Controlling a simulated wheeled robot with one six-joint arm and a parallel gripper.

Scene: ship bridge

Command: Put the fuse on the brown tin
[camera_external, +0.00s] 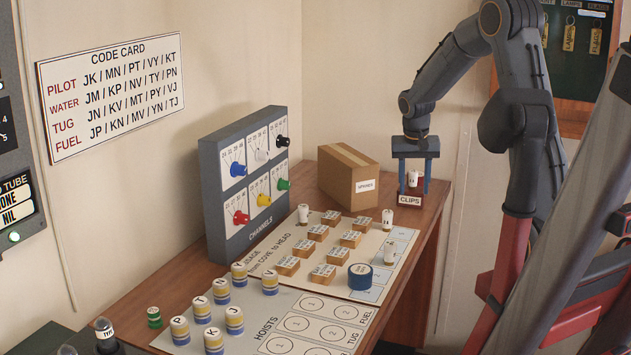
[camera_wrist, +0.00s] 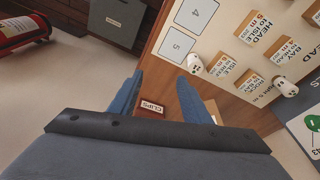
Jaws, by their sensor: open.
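The brown tin (camera_external: 410,200), labelled CLIPS, stands at the back right end of the wooden desk. It also shows in the wrist view (camera_wrist: 152,133), partly covered by my gripper. A small white fuse (camera_external: 412,178) with dark marks is upright at the tin's top and appears to rest on it. My gripper (camera_external: 414,188) points down over the tin, with one blue finger on each side of the fuse. The fingers are open and apart. In the wrist view my gripper (camera_wrist: 158,80) shows both fingers, and the fuse between them cannot be made out.
Similar white pieces stand at the board's right edge (camera_external: 387,220), (camera_external: 389,252) and farther left (camera_external: 303,212). A cardboard box (camera_external: 348,178) is left of the tin. A blue round tin (camera_external: 360,276) and several wooden blocks (camera_external: 351,239) are on the board. The channels panel (camera_external: 245,175) stands behind.

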